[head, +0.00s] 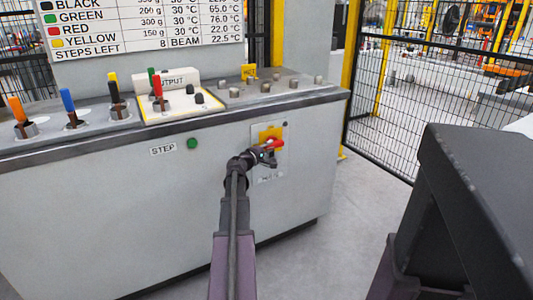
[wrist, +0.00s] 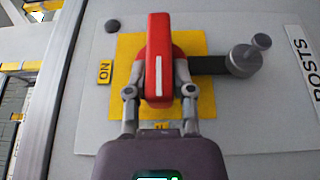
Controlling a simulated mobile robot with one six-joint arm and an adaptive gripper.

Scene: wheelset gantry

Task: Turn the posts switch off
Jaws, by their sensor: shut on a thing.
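The posts switch has a red handle (wrist: 160,50) with a white line, on a yellow plate (wrist: 195,95). My gripper (wrist: 160,90) is shut on the handle, one finger on each side. In the wrist view the white line runs up and down the picture, not toward the ON label (wrist: 104,72) on the left. A small marking at the plate's lower edge is mostly hidden by my gripper. The POSTS label (wrist: 305,62) is at the right. In the head view the red handle (head: 275,144) lies roughly sideways on the cabinet front, with my gripper (head: 266,154) at it.
In the wrist view, a grey knobbed lever (wrist: 245,60) on a dark bar sits right of the handle. A green STEP button (head: 192,143) is left on the same cabinet. Colored levers (head: 68,105) stand on its top. A mesh fence (head: 400,100) is at the right.

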